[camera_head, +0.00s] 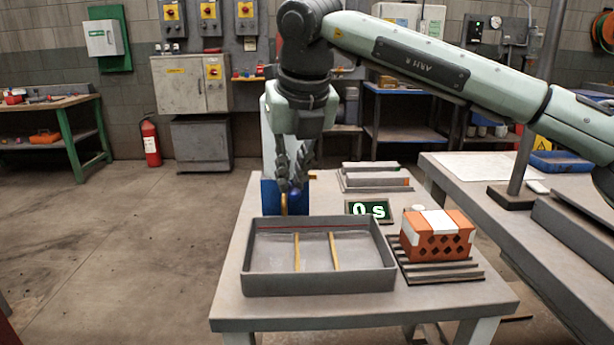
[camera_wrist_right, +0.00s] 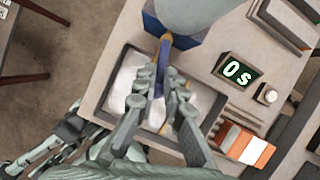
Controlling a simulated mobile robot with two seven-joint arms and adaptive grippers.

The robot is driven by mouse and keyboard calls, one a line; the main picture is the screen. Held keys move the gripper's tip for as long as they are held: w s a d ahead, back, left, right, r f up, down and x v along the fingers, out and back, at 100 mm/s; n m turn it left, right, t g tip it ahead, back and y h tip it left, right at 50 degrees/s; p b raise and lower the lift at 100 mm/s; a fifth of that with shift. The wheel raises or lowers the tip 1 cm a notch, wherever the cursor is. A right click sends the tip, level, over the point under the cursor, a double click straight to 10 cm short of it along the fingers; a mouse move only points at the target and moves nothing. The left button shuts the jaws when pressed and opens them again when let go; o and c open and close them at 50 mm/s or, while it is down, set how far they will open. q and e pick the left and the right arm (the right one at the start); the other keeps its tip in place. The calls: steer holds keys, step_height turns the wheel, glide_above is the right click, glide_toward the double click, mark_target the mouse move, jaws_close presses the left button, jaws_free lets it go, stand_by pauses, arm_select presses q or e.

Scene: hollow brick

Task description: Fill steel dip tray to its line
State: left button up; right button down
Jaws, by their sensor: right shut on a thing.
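The grey steel dip tray (camera_head: 318,285) sits on the table with a red line (camera_head: 335,228) along its inner back wall and two wooden strips across its floor. I see no clear liquid surface. My right gripper (camera_head: 290,188) is behind the tray's back left corner, shut on the handle (camera_wrist_right: 160,62) of a blue jug (camera_head: 269,197). The jug looks about upright; the tray hides its base, so I cannot tell whether it touches the table. In the wrist view, part of my left arm shows at lower left; its gripper state is unclear.
An orange hollow brick (camera_head: 436,243) with white bands rests on a grey slatted rack (camera_head: 440,273) right of the tray. A display (camera_head: 369,210) reading "0 s" and a white button (camera_head: 417,209) stand behind. Grey troughs (camera_head: 375,183) lie at the table's back.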

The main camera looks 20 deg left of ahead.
stand_by(0.3)
steer(key=c, duration=1.9)
jaws_free()
steer(key=v, duration=1.2)
steer(key=shift+s, duration=0.1)
